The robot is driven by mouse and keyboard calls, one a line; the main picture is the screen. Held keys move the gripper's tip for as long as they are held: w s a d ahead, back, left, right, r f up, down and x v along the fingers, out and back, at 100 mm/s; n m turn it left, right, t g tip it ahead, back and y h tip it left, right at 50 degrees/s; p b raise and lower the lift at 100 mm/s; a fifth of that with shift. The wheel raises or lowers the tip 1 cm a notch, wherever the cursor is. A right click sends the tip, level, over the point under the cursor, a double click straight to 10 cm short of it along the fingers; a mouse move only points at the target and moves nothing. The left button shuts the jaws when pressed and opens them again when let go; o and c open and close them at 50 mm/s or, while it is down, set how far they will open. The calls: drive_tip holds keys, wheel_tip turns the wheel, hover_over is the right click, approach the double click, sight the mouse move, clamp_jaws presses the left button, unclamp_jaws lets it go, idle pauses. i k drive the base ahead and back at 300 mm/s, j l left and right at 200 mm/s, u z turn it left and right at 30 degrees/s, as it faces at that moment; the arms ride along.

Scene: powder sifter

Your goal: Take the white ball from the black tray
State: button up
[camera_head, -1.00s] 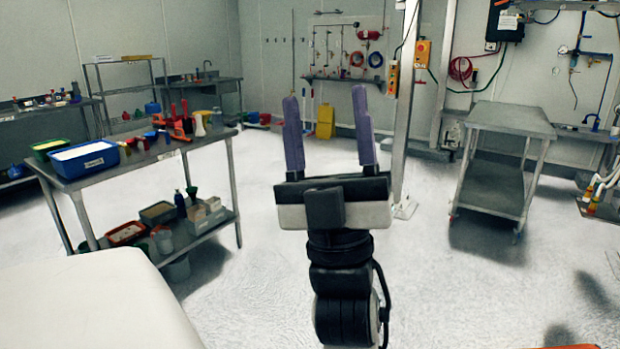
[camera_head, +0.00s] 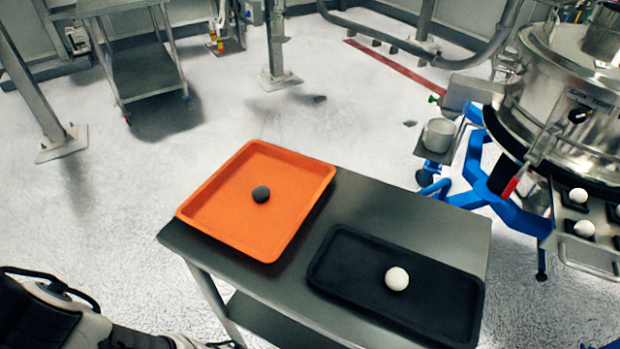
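The tray sits on the right part of a dark metal table (camera_head: 447,222). My gripper is outside the view; only a part of my arm shows at the lower left, well apart from the tray. Nothing covers the ball or the tray.
An orange tray (camera_head: 230,222) holding a dark ball (camera_head: 261,194) sits on the table, left of the black tray. A steel sifter (camera_head: 575,90) on a blue frame stands at right, with white balls (camera_head: 578,196) on a side rack. Floor left of the table is clear.

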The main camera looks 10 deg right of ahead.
sight(397, 278)
drive_tip(key=k+j+z, duration=0.1)
drive_tip(key=z, duration=0.25)
drive_tip(key=k+z, duration=0.25)
drive_tip(key=z, duration=0.15)
